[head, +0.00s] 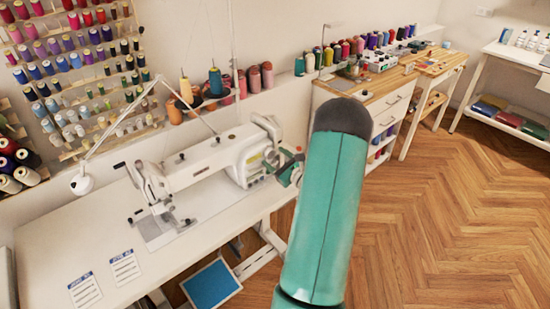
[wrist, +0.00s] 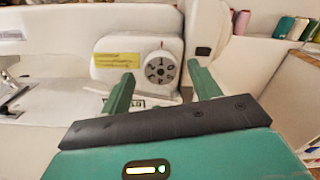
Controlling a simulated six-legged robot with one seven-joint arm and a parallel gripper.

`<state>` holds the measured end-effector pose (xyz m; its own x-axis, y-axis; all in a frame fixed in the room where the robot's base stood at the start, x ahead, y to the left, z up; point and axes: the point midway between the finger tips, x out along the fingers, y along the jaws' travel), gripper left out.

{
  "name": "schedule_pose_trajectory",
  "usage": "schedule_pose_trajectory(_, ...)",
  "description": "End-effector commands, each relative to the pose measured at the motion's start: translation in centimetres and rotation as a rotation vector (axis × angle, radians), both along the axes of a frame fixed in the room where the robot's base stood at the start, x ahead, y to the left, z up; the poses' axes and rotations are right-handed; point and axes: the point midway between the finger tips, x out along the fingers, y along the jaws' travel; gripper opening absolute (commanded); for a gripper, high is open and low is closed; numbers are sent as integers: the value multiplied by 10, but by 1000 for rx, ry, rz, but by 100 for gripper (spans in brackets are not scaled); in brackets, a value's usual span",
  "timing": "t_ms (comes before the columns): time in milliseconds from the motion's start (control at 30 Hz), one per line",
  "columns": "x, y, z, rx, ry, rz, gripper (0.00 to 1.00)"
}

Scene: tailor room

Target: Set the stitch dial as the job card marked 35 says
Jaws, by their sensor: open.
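The white sewing machine (head: 205,160) stands on the white table. In the wrist view, its round stitch dial (wrist: 161,70) faces me with dark marks around its face; I cannot read its setting surely. A small red mark sits above the dial. My gripper (wrist: 160,72) is open and empty, its two green fingers on either side of the dial in the picture; contact cannot be told. In the head view, my gripper (head: 290,170) is at the machine's right end, partly hidden by my arm. Two job cards, a left one (head: 85,290) and a right one (head: 125,267), lie on the table; their numbers are too small to read.
A yellow label (wrist: 117,60) is left of the dial. A wooden-topped cabinet (head: 375,85) stands to the right. The wooden floor (head: 450,220) is clear on the right.

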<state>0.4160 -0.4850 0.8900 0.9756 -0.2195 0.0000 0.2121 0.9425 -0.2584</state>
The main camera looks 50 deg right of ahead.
Motion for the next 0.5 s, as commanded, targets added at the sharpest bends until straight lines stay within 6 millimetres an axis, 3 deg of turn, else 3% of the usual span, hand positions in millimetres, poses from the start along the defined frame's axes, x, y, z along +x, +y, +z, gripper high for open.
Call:
schedule_pose_trajectory(367,9,-4,0,0,1,0,62)
schedule_pose_trajectory(400,9,-4,0,0,1,0,60)
schedule_pose_trajectory(500,9,-4,0,0,1,0,41)
